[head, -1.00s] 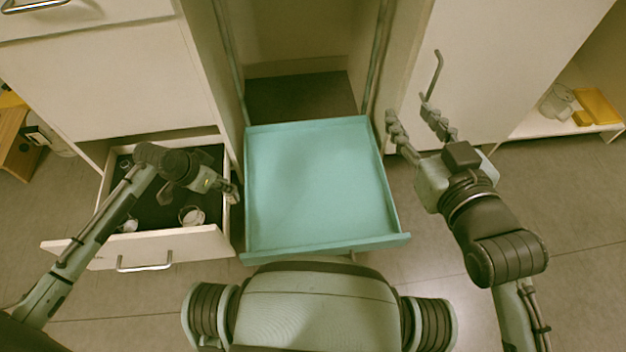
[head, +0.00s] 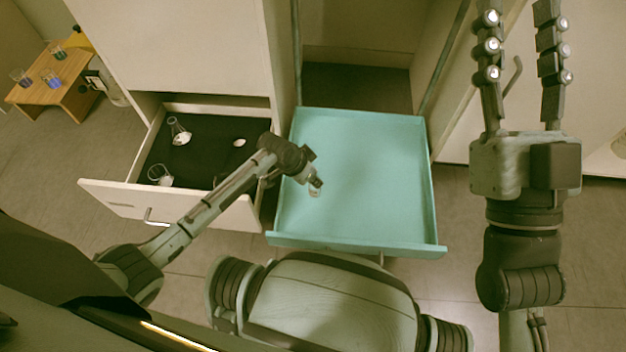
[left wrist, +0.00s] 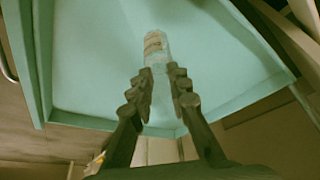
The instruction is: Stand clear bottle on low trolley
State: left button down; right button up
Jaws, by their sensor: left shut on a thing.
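My left gripper (head: 312,176) is over the left part of the teal low trolley (head: 375,205). It is shut on the clear bottle (head: 316,188), which hangs at its fingertips. In the left wrist view, the fingers (left wrist: 160,78) hold the bottle (left wrist: 156,46), which has a pale label, against the teal tray (left wrist: 90,70). I cannot tell whether its base touches the tray. My right gripper (head: 520,30) is open and empty, up at the right, beyond the trolley's right rim.
An open drawer (head: 165,205) at the left holds glassware, including a conical flask (head: 180,132) and a beaker (head: 160,174). A small wooden table (head: 60,90) with several beakers stands at the far left. The rest of the trolley top is bare.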

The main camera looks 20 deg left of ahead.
pick_arm(q)
jog(key=shift+f, duration=0.2)
pick_arm(e)
jog(key=shift+s+d+r+t, duration=0.1)
jog(key=shift+r+t, duration=0.15)
jog(key=shift+t, duration=0.05)
pick_arm(q)
jog(key=shift+f, duration=0.2)
jog(key=c, duration=1.4)
grip_release()
jog(key=shift+c, duration=0.2)
